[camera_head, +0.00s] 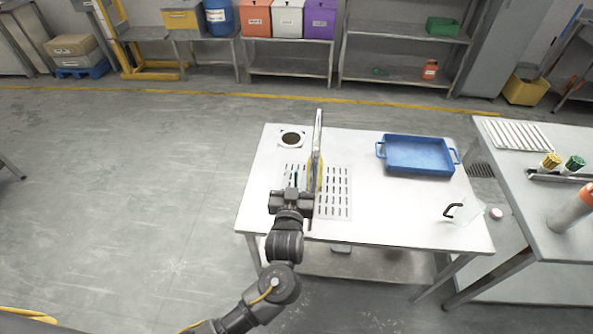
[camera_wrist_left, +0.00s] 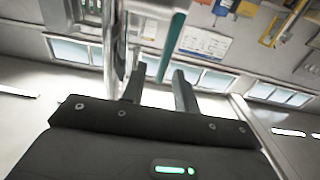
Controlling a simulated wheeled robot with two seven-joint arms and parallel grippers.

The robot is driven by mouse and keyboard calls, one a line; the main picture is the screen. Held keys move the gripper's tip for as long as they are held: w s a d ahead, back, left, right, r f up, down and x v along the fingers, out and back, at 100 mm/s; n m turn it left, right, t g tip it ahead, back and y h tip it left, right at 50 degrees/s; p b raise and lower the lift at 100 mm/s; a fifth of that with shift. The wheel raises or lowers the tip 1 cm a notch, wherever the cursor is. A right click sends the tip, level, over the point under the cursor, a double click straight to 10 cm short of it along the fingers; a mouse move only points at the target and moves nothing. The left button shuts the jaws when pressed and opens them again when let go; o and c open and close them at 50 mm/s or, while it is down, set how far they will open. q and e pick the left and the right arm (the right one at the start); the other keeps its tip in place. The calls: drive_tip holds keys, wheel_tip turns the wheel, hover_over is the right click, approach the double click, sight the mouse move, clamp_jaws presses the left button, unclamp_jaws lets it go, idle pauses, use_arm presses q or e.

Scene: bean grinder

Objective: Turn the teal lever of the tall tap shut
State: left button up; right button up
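The tall tap (camera_head: 318,140) stands as a pale upright column over the slotted drain area of the white table. Its teal lever (camera_wrist_left: 172,46) shows in the left wrist view as a slim bar. In the head view the lever is mostly hidden by my gripper. My left gripper (camera_head: 294,190) is just left of the tap column; in the wrist view its two fingers (camera_wrist_left: 158,82) are apart, with a gap beside the lever. My right gripper is not in view.
A blue tray (camera_head: 418,155) sits on the table's right half, with a clear jug (camera_head: 466,212) in front of it. A second table (camera_head: 520,220) with a bottle and capped jars stands at the right.

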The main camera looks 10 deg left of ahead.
use_arm(q)
drive_tip(key=shift+w, duration=0.95)
clamp_jaws()
